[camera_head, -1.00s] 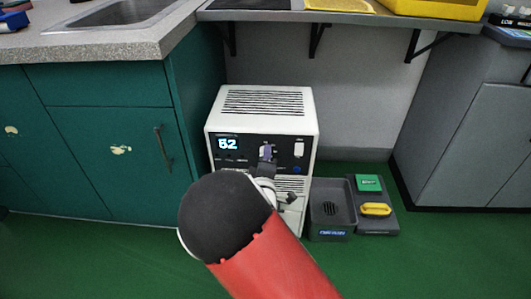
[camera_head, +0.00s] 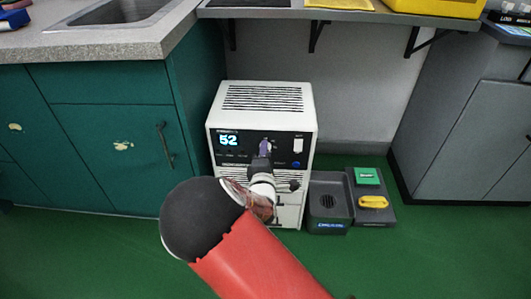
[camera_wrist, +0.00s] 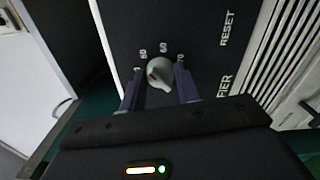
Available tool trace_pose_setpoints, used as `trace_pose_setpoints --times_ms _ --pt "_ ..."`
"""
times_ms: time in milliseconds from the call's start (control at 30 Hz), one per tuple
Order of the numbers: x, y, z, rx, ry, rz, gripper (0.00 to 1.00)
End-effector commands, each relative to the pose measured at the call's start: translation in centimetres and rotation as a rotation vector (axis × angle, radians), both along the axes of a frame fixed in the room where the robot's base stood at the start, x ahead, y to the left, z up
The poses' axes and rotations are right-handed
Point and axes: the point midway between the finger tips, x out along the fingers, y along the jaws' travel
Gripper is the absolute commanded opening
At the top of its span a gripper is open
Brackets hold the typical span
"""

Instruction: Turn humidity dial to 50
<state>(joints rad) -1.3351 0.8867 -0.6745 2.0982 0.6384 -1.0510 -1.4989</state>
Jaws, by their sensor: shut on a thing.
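The white humidifier (camera_head: 267,97) stands on the green floor, and its dark front panel has a lit display (camera_head: 228,140) that reads 52. In the head view my gripper (camera_head: 265,148) is at the panel, right of the display, and hides most of the dial.
A white switch (camera_head: 298,145) and a blue button (camera_head: 297,164) are right of my gripper. A grey bin (camera_head: 330,205) and a tray with green and yellow items stand on the floor to the right. Green cabinets (camera_head: 110,145) are close on the left, and a shelf is above.

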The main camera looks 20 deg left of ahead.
Motion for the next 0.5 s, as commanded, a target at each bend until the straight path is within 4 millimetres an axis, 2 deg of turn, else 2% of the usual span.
trace_pose_setpoints --times_ms 167,200,333,500 --pt "-0.12 0.10 -0.20 -0.001 0.004 0.002 0.09" --pt "-0.12 0.10 -0.20 -0.001 0.005 0.003 0.36" --pt "-0.09 0.08 -0.14 -0.001 0.003 0.002 0.53" --pt "-0.05 0.04 -0.08 0.000 0.002 0.002 0.53"
